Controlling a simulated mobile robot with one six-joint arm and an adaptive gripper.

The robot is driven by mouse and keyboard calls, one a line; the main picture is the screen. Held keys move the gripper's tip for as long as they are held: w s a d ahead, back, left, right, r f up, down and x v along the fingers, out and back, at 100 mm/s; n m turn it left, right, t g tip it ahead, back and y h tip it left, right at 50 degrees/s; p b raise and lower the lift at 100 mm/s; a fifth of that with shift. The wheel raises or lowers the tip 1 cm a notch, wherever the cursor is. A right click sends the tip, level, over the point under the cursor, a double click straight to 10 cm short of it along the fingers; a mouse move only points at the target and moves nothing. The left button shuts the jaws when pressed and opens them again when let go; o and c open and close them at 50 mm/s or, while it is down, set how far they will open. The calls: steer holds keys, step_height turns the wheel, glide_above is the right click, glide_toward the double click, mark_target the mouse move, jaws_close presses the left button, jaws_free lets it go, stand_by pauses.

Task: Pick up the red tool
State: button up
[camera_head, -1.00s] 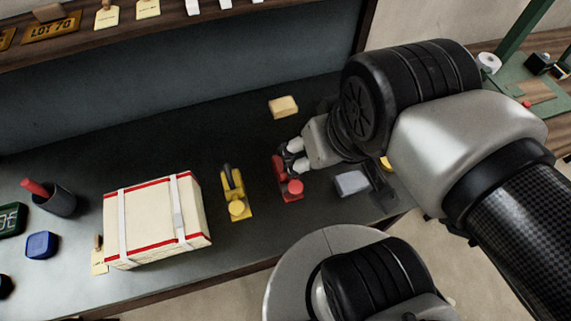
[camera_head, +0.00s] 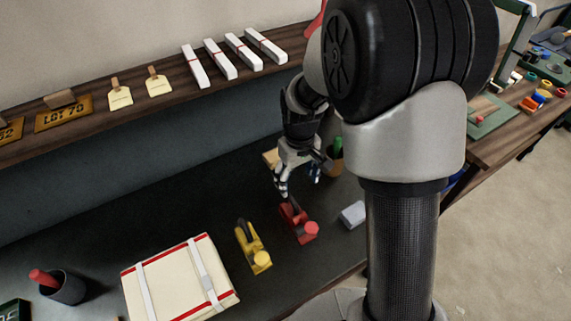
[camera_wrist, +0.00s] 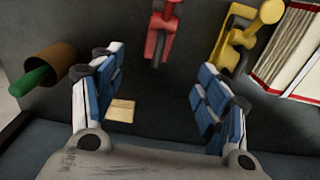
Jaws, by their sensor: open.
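The red tool (camera_head: 299,225) lies on the dark bench top, between a yellow tool (camera_head: 252,248) and a pale grey block (camera_head: 353,214). It also shows in the wrist view (camera_wrist: 160,35) at the top middle, beyond my fingertips and between their lines. My gripper (camera_head: 298,190) is above the bench, just behind the far end of the red tool in the head view. In the wrist view my gripper (camera_wrist: 160,68) has its two blue-padded fingers wide apart with nothing between them. I see no contact with the red tool.
A cream box with red edges and white straps (camera_head: 181,282) stands left of the yellow tool. A brown pot with a green handle (camera_wrist: 52,68) and a small tan block (camera_wrist: 120,110) are near my gripper. A shelf (camera_head: 150,97) with tags runs behind.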

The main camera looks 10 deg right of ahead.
mark_target(296, 204)
step_height(296, 204, down, 14)
steer(key=b, duration=0.3)
steer(key=shift+d+r+b, duration=0.1)
steer(key=shift+r+b, duration=0.05)
steer(key=shift+b, duration=0.2)
steer(key=shift+s+f+b, duration=0.15)
steer(key=shift+f+b, duration=0.4)
steer(key=shift+f, duration=0.8)
steer(key=shift+s+f+b, duration=0.1)
steer(key=shift+f+b, duration=0.45)
steer(key=shift+f, duration=0.8)
steer(key=shift+r, duration=0.1)
jaws_close()
